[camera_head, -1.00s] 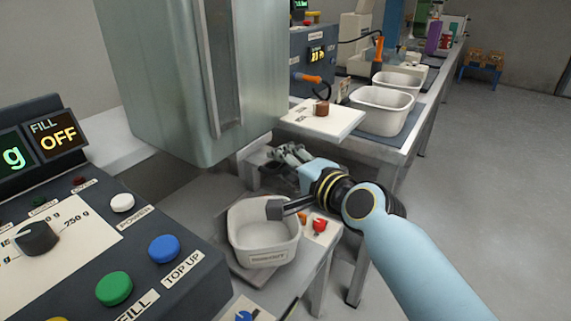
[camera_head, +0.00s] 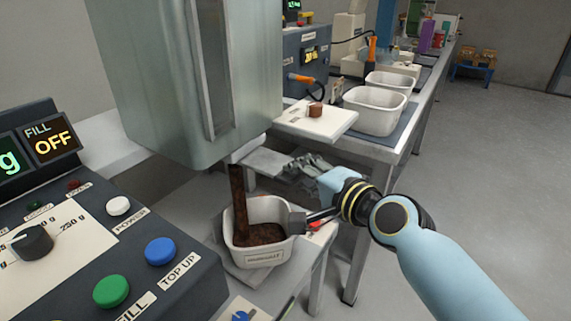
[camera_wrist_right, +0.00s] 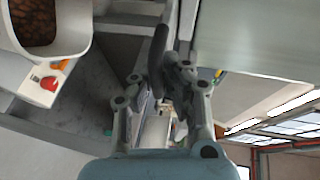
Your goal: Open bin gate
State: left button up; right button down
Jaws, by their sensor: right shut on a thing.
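The large grey-green metal bin (camera_head: 165,95) hangs above the bench at the left centre. A flat grey gate plate (camera_head: 258,160) sticks out from under it to the right. My right gripper (camera_head: 300,165) is at the plate's outer end, shut on the gate's handle, which the fingers mostly hide. In the right wrist view a dark handle bar (camera_wrist_right: 158,48) lies between the fingers (camera_wrist_right: 168,78). A brown stream (camera_head: 239,200) falls from under the bin into the white bucket (camera_head: 265,257), which has brown material inside. My left gripper is not in view.
A control panel (camera_head: 130,250) with coloured buttons fills the lower left; its FILL display reads OFF. A red knob (camera_wrist_right: 49,84) is beside the bucket. A white platform (camera_head: 335,122) with a small brown block and white tubs (camera_head: 375,125) stand behind. The right floor is clear.

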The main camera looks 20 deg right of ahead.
jog(key=shift+s+f, duration=0.2)
jog(key=shift+f, duration=0.2)
jog(key=c, duration=1.6)
grip_release()
jog(key=shift+o, duration=1.1)
jog(key=shift+w, duration=0.1)
jog(key=shift+r, duration=0.15)
jog(key=v, duration=1.2)
jog(key=shift+w, duration=0.15)
